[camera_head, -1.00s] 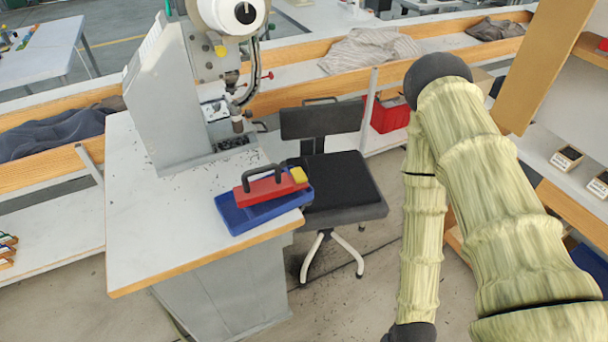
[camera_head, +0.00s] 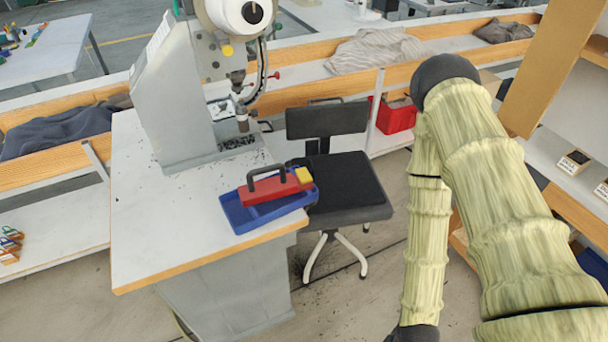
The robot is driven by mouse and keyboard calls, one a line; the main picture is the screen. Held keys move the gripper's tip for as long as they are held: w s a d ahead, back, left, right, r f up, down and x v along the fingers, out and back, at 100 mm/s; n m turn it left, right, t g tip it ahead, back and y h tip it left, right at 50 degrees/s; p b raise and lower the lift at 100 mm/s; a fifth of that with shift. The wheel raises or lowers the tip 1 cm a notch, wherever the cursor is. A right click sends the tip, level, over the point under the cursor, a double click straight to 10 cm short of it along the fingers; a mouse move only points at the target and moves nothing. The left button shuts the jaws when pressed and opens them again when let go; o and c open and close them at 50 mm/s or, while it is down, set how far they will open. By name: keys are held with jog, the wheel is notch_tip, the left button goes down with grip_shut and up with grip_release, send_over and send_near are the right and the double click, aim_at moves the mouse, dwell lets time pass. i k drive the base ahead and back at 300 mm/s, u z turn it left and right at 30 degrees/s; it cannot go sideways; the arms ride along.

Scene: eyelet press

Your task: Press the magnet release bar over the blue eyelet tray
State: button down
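The blue eyelet tray (camera_head: 240,217) lies near the front right corner of the press table. A red magnet release bar (camera_head: 263,190) with a dark handle (camera_head: 266,174) and a yellow block (camera_head: 304,175) at its right end sits over the tray. Whether the bar rests on the tray's bottom or rim is hard to tell. My arm, in a pale ribbed cover, hangs at the right, apart from the table. My gripper is out of the picture, below the bottom edge.
The eyelet press (camera_head: 190,100) stands at the back of the white table (camera_head: 150,225). A black chair (camera_head: 345,185) stands right of the table. A wooden-edged shelf (camera_head: 565,170) is at the far right, and a red bin (camera_head: 395,115) stands behind the chair.

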aim_at(303, 174)
jog(key=z, duration=2.4)
jog(key=k, duration=1.5)
jog(key=u, duration=1.95)
